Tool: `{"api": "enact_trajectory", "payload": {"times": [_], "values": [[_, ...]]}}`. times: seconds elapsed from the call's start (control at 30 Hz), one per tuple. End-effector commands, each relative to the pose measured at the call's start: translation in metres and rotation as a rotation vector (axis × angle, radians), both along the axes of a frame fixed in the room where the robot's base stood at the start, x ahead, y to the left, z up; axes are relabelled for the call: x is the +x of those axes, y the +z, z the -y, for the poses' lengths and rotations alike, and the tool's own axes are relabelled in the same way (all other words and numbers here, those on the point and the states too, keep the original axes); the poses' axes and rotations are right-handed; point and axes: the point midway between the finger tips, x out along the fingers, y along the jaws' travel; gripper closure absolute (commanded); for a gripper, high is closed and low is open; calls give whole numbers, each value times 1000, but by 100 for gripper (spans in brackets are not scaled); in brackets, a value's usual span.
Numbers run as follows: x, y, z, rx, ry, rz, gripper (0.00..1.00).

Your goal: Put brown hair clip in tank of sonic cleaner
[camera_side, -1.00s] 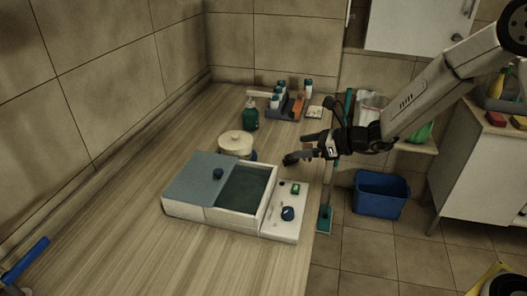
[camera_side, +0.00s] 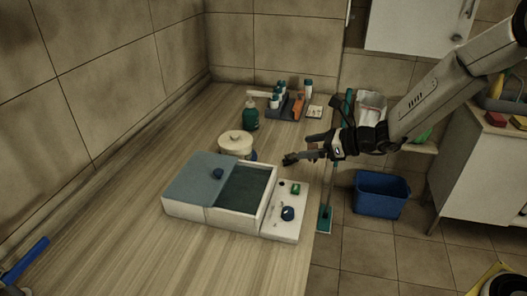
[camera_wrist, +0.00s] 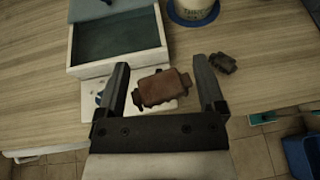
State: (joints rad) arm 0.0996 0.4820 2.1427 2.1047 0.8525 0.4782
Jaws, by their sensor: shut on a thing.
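The brown hair clip (camera_wrist: 163,88) is between the two fingers of my gripper (camera_wrist: 161,64) in the wrist view, and the gripper is shut on it. The sonic cleaner (camera_side: 183,207) is a white box on the counter with an open tank (camera_side: 245,187) holding dark liquid. Its blue-grey lid (camera_side: 192,177) covers the left part. In the side view my gripper (camera_side: 303,157) is above the counter, behind and to the right of the tank. The tank (camera_wrist: 112,42) is at the upper left in the wrist view, ahead of the clip.
A second, dark clip-like object (camera_wrist: 222,64) lies right of my gripper in the wrist view. A lidded round container (camera_side: 235,143) stands behind the cleaner. A control panel (camera_side: 290,219) with a blue knob is right of the tank. A green bottle (camera_side: 250,115) stands farther back.

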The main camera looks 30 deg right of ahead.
Motion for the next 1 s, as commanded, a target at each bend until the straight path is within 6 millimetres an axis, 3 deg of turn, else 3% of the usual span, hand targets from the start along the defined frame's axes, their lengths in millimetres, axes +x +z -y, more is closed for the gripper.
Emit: {"api": "enact_trajectory", "payload": {"times": [0.27, 0.67, 1.0], "values": [[-5, 17, 14, -6, -79, 7, 67], [-27, 54, 53, -4, -299, 7, 67], [-39, 64, 67, 0, -380, 0, 67]]}}
